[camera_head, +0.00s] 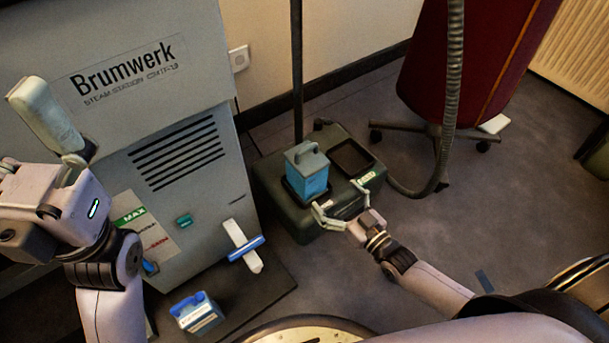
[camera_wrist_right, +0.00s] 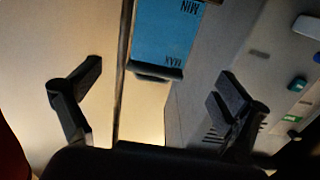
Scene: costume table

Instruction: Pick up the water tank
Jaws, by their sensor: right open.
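The water tank (camera_head: 311,180) is a translucent blue box with a grey top and handle. It sits upright in the dark green steamer base (camera_head: 272,190) on the floor. My right gripper (camera_head: 340,203) is open and empty, in front and to the right of the tank. In the right wrist view the tank (camera_wrist_right: 163,35) shows its MIN and MAX marks upside down, ahead of and between the spread fingers (camera_wrist_right: 160,82), apart from them. My left arm's hand (camera_head: 55,205) is at the left edge, by the grey steam station; its finger opening is unclear.
The grey Brumwerk steam station (camera_head: 200,160) stands left of the base. A small blue-and-white container (camera_head: 197,313) is on the dark mat below it. A black pole (camera_head: 297,70) and grey hose (camera_head: 449,110) rise near the base. A red padded form (camera_head: 480,60) stands behind.

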